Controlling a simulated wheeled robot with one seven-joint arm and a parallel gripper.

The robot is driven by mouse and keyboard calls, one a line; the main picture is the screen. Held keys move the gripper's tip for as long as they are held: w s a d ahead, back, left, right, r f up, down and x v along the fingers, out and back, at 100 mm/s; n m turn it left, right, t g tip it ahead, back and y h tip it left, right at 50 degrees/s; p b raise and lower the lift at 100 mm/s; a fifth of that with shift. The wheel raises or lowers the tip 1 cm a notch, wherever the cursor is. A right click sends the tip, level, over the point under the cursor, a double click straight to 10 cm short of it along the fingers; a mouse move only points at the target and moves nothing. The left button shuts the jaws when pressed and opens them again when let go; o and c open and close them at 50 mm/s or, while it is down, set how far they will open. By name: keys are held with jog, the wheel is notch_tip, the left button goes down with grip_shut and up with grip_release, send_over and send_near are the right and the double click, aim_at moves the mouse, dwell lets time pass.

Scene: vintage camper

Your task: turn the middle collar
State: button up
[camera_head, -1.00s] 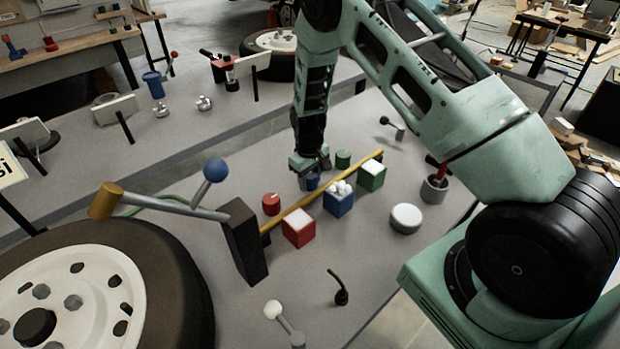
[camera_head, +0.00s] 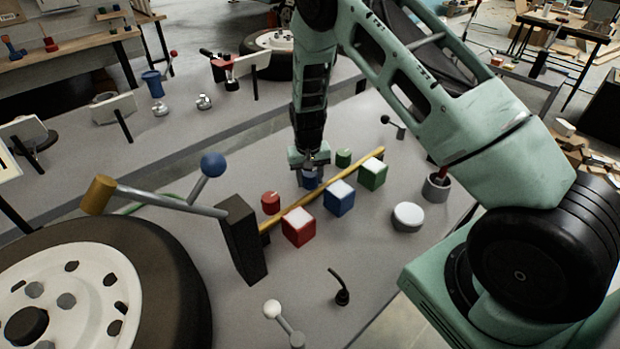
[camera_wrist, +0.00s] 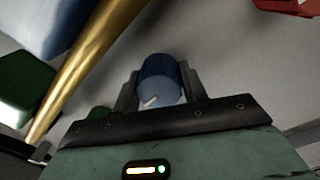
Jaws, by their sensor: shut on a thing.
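The middle collar is a short blue cylinder (camera_head: 311,182) standing behind a yellow rod, between a red collar (camera_head: 271,203) and a green collar (camera_head: 343,158). My gripper (camera_head: 310,176) reaches down over the blue collar and is shut on it. In the wrist view, the blue collar (camera_wrist: 161,72) sits between the two fingers of my gripper (camera_wrist: 158,88). A white mark shows on its near end, pointing toward the lower left. The fingers partly hide the collar in the head view.
The yellow rod (camera_head: 325,188) runs beside the collars. A dark block (camera_head: 242,240) stands at the rod's near end. A wheel (camera_head: 90,285) fills the lower left.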

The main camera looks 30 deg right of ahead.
aim_at(308, 173)
jog(key=shift+w+m, duration=0.1)
jog(key=shift+m, duration=0.5)
jog(key=o, duration=1)
jog(key=shift+c, duration=0.2)
notch_tip(308, 173, up, 18)
jog(key=b, duration=0.2)
jog(key=shift+a+f, duration=0.25)
